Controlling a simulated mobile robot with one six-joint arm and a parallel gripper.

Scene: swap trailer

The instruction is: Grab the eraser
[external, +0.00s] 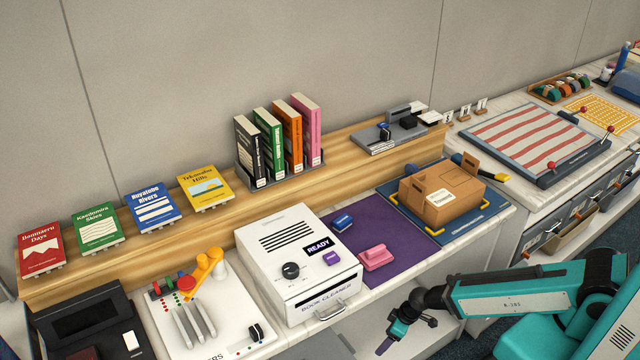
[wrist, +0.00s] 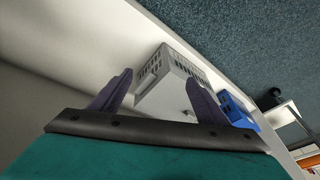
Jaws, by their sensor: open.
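A pink block (external: 375,256) with a raised top, which looks like the eraser, lies on the purple mat (external: 388,228) in the external view. A smaller dark blue block (external: 342,222) lies behind it on the same mat. My gripper (external: 391,341) is in front of the counter, lower than the mat and to the right of the white book cleaner, apart from both blocks. In the wrist view my gripper (wrist: 158,96) has its two purple fingers spread, with nothing held between them. Neither block shows in the wrist view.
The white book cleaner (external: 305,262) stands left of the mat. A cardboard box (external: 440,196) sits on a blue mat to the right. The counter's front edge lies between my gripper and the blocks. A pale slotted basket (wrist: 178,82) and blue bin (wrist: 238,109) show in the wrist view.

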